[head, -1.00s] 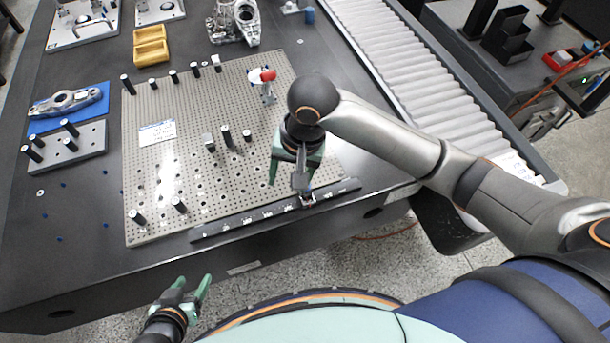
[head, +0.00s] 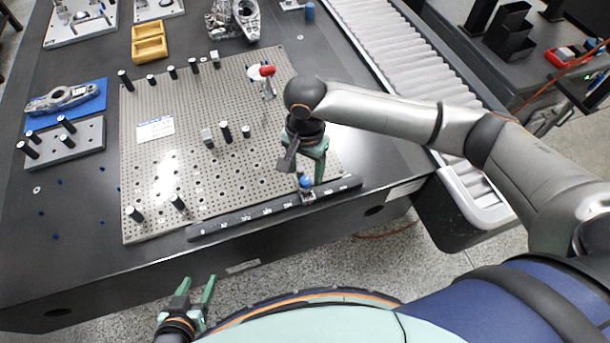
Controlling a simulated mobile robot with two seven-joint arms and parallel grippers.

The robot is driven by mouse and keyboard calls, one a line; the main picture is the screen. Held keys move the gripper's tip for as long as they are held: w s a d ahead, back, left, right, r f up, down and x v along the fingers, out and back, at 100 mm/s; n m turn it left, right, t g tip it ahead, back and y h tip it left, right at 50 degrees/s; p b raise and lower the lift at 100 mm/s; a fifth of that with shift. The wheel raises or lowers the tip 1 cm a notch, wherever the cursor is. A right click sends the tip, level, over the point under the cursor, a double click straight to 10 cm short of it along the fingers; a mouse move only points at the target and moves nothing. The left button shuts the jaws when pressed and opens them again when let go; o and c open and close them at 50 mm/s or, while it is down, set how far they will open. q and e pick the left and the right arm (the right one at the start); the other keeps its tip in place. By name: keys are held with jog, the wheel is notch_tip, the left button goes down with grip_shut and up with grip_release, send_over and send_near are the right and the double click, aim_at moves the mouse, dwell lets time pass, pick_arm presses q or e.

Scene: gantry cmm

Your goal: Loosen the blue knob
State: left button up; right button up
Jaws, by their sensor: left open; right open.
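The blue knob (head: 305,182) sits on a small slider on the black scale rail (head: 265,212) along the front edge of the perforated plate. My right gripper (head: 303,174) points down just above and around the knob's spot, with one green finger to the right of the knob and the other side partly hidden by a grey part of the hand. It is open; I cannot tell if a finger touches the knob. My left gripper (head: 196,290) is open and empty, low in front of the table's front edge.
The perforated plate (head: 185,120) carries several black-topped pins and a red-topped clamp (head: 267,71). A roller conveyor (head: 400,70) runs at the right. A blue mat (head: 90,103) with a metal part lies at left.

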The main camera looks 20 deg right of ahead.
aim_at(305, 182)
jog(key=shift+f, duration=1.4)
jog(key=shift+c, duration=0.4)
grip_shut()
